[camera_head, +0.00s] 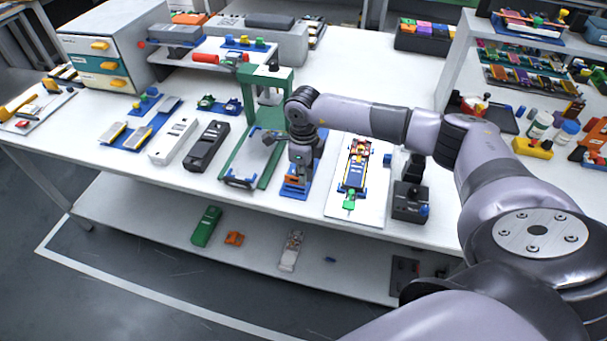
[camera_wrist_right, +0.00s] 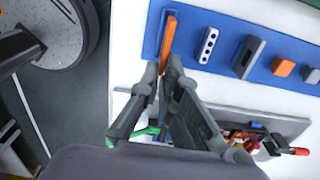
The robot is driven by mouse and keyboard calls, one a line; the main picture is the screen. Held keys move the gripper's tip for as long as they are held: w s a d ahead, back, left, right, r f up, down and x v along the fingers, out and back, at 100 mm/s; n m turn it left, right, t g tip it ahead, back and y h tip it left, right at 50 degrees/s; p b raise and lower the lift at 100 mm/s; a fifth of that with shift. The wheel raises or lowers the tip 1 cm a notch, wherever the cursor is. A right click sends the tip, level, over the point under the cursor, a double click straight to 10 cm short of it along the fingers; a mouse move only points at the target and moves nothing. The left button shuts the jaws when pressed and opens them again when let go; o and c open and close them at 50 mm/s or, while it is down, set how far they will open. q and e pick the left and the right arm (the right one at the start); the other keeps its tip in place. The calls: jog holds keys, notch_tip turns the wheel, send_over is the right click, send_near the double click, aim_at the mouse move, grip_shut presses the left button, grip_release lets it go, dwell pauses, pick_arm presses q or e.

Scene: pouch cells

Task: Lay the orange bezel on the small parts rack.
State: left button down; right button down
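The orange bezel (camera_wrist_right: 168,38) shows in the right wrist view as a thin bar at the left end of a blue rack (camera_wrist_right: 224,72). My right gripper (camera_wrist_right: 164,68) has its fingertips close together on either side of the bezel's near end and looks shut on it. I cannot tell whether the bezel rests on the blue surface or is just above it. In the head view my right gripper (camera_head: 303,182) points down over the blue rack (camera_head: 294,192); the arm hides much of the rack, and I cannot make out the bezel there. My left gripper is not in view.
The rack also holds a white bar with holes (camera_wrist_right: 208,46), a grey block (camera_wrist_right: 248,57) and an orange cube (camera_wrist_right: 284,67). A green press frame (camera_head: 242,158) stands left of the gripper, and a white board with a pouch assembly (camera_head: 342,205) lies to the right.

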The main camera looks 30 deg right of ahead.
jog(key=shift+b, duration=0.35)
dwell(1.2)
jog(key=shift+f+b, duration=1.25)
jog(key=shift+f, duration=0.25)
jog(key=c, duration=1.7)
grip_release()
jog(key=shift+r, duration=0.2)
notch_tip(320, 180, up, 12)
jog(key=shift+f, duration=0.1)
